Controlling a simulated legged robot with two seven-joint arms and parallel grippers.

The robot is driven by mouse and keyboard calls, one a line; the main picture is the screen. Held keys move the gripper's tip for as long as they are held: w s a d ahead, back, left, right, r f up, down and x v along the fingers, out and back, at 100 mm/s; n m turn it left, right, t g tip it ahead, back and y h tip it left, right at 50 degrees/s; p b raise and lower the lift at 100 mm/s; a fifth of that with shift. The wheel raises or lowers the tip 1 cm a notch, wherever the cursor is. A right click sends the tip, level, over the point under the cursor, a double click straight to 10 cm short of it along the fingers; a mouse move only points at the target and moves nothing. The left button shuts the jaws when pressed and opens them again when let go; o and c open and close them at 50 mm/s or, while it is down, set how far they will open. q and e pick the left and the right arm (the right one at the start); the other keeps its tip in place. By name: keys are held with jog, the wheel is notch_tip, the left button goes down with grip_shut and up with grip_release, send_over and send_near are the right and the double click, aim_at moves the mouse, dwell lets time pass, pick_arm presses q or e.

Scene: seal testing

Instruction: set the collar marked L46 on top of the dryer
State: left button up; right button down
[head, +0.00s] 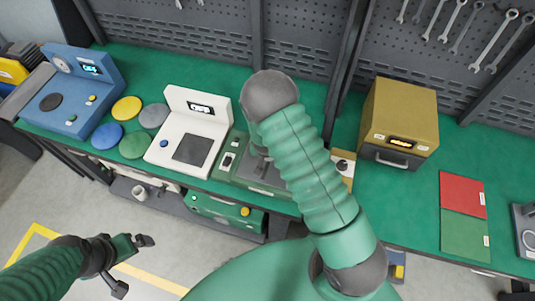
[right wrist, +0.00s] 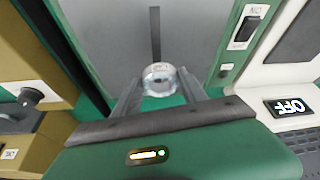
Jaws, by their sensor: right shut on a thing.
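My right gripper (right wrist: 160,88) is shut on a small silvery, glassy ring-shaped piece, likely the collar (right wrist: 160,76). No L46 mark can be read on it. The piece is held over a green device with a grey slotted plate (right wrist: 120,35); whether it touches the plate I cannot tell. In the head view that green device (head: 228,163) stands right of a white machine, and my right arm hides much of it and the gripper. A gold box with a lit display and handle (head: 400,115) stands to the right. No label naming the dryer is readable. My left gripper (head: 132,264) is open and empty, off the bench's front.
A white machine (head: 190,130), colored discs (head: 127,109) and a blue gauge machine (head: 70,90) stand to the left. A smaller gold unit with a knob (head: 343,165) is beside the green device. Red (head: 462,192) and green mats lie right. Wrenches hang behind.

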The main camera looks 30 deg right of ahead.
notch_tip(320, 180, down, 3)
jog(key=shift+s+f+p, duration=0.1)
jog(key=shift+p, duration=0.4)
jog(key=shift+d+f, duration=0.2)
jog(key=c, duration=0.9)
grip_release()
jog(key=shift+o, duration=1.3)
jog(key=shift+a, duration=0.15)
jog(key=s+a+r+n+y, duration=0.1)
jog(key=s+a+r+n, duration=0.1)
jog(key=s+r, duration=0.3)
jog(key=s+a+r+n+y, duration=0.1)
jog(key=s+a+r+n, duration=0.2)
jog(key=r, duration=0.8)
jog(key=s+a+r+n+b, duration=0.1)
jog(key=s+a+r+n, duration=0.1)
jog(key=s+a+r, duration=0.3)
notch_tip(320, 180, up, 3)
jog(key=shift+s+a+n+g+y, duration=0.3)
jog(key=shift+s+a+g+y, duration=0.1)
jog(key=shift+s, duration=0.75)
